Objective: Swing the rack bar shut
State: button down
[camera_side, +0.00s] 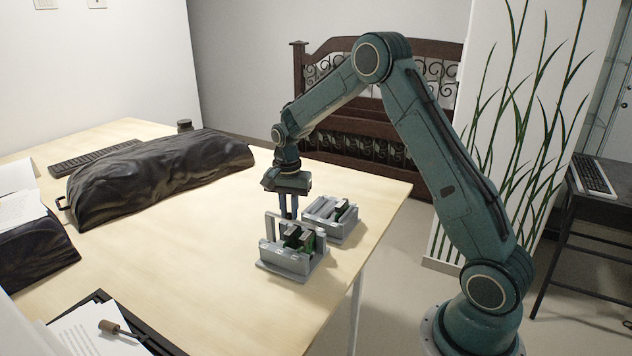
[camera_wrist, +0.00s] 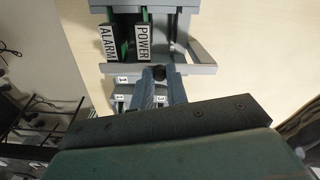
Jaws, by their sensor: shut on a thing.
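The near grey rack (camera_side: 285,262) stands on the wooden table with dark and green modules in it. My gripper (camera_side: 289,214) points down over the rack.
A second grey rack (camera_side: 323,225) stands close behind the first. In the wrist view, modules marked ALARM (camera_wrist: 109,42) and POWER (camera_wrist: 143,40) sit upright. A dark covered bundle (camera_side: 150,175) and a keyboard (camera_side: 95,155) lie left. The table between is clear.

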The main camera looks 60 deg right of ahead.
aim_at(289, 213)
jog(key=c, duration=1.4)
grip_release()
jog(key=shift+o, duration=0.2)
jog(key=shift+r, duration=0.1)
notch_tip(289, 213, up, 14)
